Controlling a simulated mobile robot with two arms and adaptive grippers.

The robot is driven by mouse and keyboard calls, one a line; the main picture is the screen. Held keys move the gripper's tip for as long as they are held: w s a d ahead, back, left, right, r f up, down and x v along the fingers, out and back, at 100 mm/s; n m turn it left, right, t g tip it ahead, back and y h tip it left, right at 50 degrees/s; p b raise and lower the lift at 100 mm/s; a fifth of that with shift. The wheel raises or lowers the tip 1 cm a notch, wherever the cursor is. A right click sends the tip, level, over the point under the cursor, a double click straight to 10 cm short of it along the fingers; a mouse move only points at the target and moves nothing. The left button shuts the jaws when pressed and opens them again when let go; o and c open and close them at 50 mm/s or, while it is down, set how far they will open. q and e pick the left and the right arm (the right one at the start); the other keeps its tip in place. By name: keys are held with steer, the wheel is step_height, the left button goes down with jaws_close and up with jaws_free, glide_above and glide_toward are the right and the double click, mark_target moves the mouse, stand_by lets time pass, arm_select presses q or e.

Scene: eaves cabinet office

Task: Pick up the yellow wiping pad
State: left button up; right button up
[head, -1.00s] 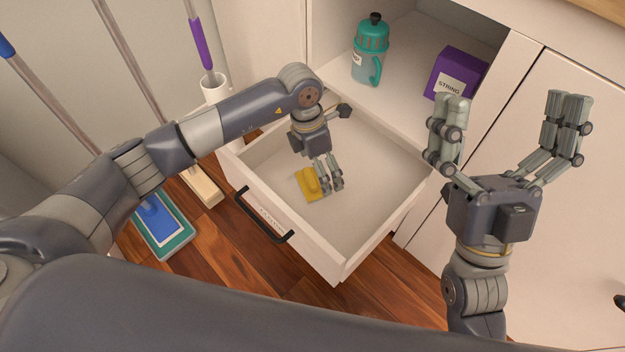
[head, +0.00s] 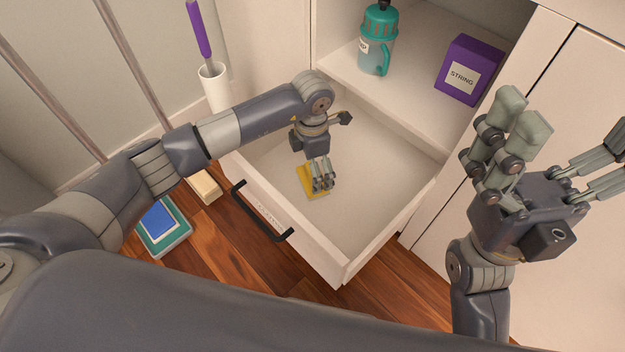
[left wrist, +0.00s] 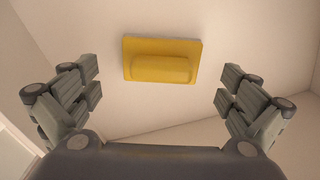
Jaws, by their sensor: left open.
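The yellow wiping pad (head: 306,181) lies flat on the floor of the open drawer (head: 374,187). In the left wrist view the pad (left wrist: 161,60) shows whole, with a raised grip bar along it, ahead of and between the spread fingers. My left gripper (head: 321,186) is open inside the drawer and covers part of the pad in the head view. In the left wrist view the left gripper's fingers (left wrist: 160,90) are apart, with no contact on the pad visible. My right gripper (head: 568,140) is open and empty, raised in front of the cabinet at right.
A teal bottle (head: 377,42) and a purple string box (head: 468,70) stand on the shelf behind the drawer. The drawer's front has a black handle (head: 258,215).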

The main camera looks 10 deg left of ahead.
mark_target(303, 172)
arm_select(q)
step_height(303, 172, down, 4)
steer(key=shift+f+b, duration=0.1)
steer(key=shift+b, duration=0.85)
steer(key=c, duration=1)
